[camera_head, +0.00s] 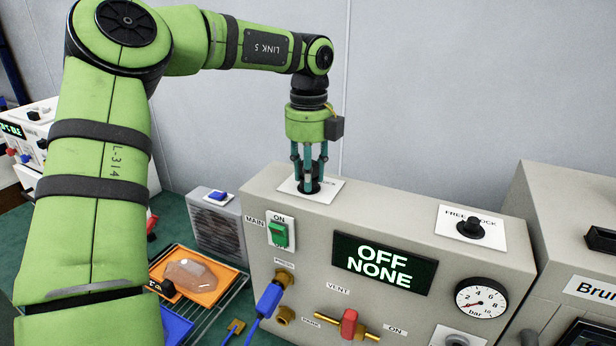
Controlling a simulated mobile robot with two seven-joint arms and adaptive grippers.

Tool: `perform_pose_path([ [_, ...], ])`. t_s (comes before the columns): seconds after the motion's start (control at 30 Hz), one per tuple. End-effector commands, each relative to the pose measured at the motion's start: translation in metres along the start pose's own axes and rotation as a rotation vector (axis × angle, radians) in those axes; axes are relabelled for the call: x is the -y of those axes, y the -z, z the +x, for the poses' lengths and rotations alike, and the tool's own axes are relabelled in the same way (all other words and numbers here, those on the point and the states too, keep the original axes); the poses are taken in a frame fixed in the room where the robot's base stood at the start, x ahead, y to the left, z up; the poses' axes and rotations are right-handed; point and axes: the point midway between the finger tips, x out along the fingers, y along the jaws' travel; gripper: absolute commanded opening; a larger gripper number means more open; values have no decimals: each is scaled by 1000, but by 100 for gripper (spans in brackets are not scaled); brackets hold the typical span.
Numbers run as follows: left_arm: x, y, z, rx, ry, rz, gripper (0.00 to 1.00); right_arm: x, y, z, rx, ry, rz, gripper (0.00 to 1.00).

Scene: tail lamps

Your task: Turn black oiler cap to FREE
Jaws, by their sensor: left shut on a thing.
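My left gripper (309,180) points straight down at the top of the beige panel box (400,209). Its teal fingers are shut around a black cap (311,188) on a white plate (331,188). The fingers hide most of that cap and part of the plate's lettering, so its setting cannot be read. A second black cap (470,228) stands on another white plate at the right, marked FREE and LOCK; no gripper is near it. My right gripper is not in view.
The box front has a green switch (278,234), a display reading OFF NONE (385,264), a red vent handle (349,323), a blue plug (269,298) and a gauge (481,299). An orange tray (205,291) lies left. Another cabinet stands right.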

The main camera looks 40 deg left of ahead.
Motion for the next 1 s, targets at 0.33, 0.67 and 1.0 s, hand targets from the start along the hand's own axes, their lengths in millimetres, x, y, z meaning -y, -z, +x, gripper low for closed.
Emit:
perform_pose_path([
  [0.33,0,0,2,-2,-1,-24,3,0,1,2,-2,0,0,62],
  [0.67,0,0,4,0,-2,-250,3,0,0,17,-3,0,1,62],
  [1.0,0,1,4,-5,-5,-324,3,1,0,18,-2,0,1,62],
])
